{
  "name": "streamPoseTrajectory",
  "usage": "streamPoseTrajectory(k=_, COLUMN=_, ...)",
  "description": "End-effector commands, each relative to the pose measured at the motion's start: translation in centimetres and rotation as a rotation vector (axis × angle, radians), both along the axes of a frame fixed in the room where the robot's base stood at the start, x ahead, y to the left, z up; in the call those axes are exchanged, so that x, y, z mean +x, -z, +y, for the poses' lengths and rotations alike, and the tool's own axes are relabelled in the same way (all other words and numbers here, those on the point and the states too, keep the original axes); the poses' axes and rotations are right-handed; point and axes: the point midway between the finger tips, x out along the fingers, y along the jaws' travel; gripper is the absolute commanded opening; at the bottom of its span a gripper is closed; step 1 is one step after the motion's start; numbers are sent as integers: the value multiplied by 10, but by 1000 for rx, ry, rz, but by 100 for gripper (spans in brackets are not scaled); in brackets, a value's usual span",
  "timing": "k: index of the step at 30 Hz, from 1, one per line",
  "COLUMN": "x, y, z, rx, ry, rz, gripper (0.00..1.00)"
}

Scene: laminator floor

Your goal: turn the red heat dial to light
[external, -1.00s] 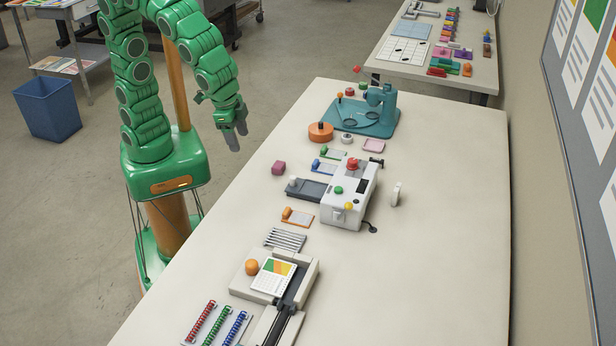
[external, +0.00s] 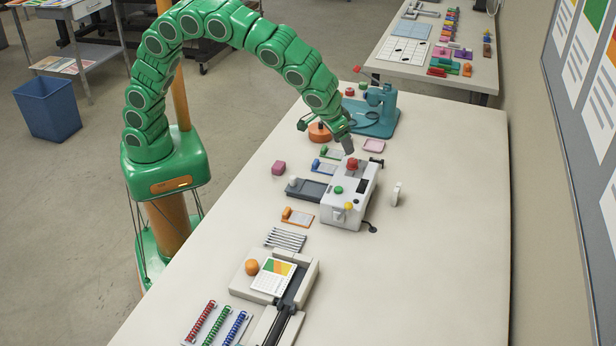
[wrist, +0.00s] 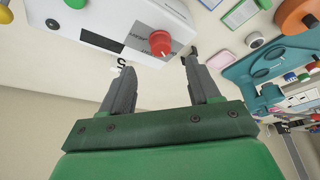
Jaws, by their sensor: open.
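The red heat dial (external: 352,164) sits on top of the white laminator (external: 338,208), near its far end. In the wrist view the dial (wrist: 160,43) shows as a red knob on the laminator's white face, beyond and between the fingertips. My gripper (external: 347,146) is just above and behind the dial in the external view. In the wrist view my gripper (wrist: 157,68) has its two grey fingers spread apart with nothing between them. The fingers look clear of the dial.
The table (external: 440,240) is clear on the right.

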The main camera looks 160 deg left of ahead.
Motion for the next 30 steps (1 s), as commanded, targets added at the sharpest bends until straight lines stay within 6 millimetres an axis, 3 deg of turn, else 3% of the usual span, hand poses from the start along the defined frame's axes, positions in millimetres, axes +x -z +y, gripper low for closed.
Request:
streamPoseTrajectory(k=10, x=-1, y=16, z=11, rx=2, ry=-12, rz=-3, gripper=61)
streamPoseTrajectory(k=24, x=-1, y=70, z=33, rx=1, ry=-11, rz=-1, gripper=61)
streamPoseTrajectory(k=30, x=-1, y=74, z=35, rx=4, ry=-10, rz=-4, gripper=61)
